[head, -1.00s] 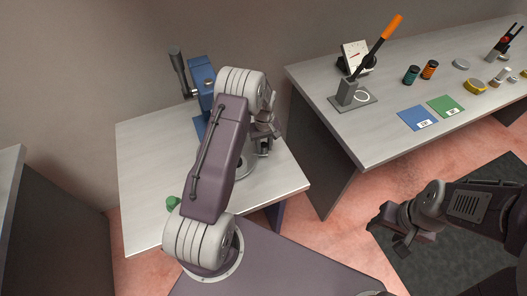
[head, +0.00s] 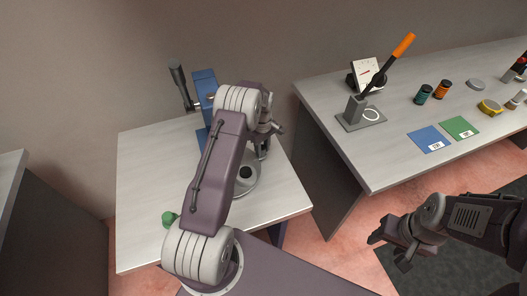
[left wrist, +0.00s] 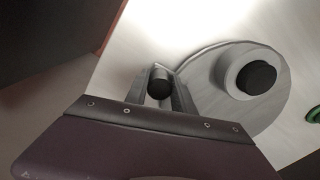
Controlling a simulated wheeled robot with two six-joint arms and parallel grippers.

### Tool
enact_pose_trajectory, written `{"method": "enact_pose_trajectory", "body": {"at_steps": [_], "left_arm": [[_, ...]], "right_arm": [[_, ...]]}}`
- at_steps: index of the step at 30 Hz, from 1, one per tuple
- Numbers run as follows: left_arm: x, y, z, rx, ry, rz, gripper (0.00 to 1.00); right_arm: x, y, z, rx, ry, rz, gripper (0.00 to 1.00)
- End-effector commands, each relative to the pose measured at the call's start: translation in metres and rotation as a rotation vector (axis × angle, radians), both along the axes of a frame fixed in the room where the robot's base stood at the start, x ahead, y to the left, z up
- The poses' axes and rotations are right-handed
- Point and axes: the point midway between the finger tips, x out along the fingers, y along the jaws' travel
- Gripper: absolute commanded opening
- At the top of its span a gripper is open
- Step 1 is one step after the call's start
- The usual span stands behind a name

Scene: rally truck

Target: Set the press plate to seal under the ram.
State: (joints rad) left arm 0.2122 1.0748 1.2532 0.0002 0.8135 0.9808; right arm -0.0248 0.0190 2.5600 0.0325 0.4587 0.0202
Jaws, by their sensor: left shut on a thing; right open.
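The blue press (head: 205,88) with its dark lever stands at the back of the small left table. In front of it lies a round grey plate (head: 243,189) with a raised, black-topped part; it also shows in the left wrist view (left wrist: 258,112). My left gripper (head: 262,152) is over the plate's far right edge. In the left wrist view its fingers (left wrist: 159,90) are shut on a black-topped knob (left wrist: 160,80) beside the plate's rim. Whether the knob joins the plate is unclear. My arm hides the ram and part of the plate. My right gripper (head: 388,242) is open and empty, off the tables.
A small green item (head: 168,219) lies at the small table's front left. The right table (head: 330,90) holds an orange-handled lever tool (head: 364,108), blue (head: 428,139) and green (head: 459,128) cards, and several small cans. A gap separates the tables.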

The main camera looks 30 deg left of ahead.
Motion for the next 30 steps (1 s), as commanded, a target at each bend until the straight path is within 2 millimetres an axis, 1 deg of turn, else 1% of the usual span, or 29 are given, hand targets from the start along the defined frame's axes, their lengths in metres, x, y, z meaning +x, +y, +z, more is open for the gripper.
{"method": "enact_pose_trajectory", "body": {"at_steps": [18,30], "left_arm": [[0.017,0.034,-0.002,0.001,-0.001,0.28,0.0],[0.021,0.048,-0.001,0.001,0.0,0.382,0.0]], "right_arm": [[0.0,0.0,-0.013,0.0,0.0,0.0,0.55],[0.0,0.0,-0.017,0.0,0.0,0.0,0.55]]}}
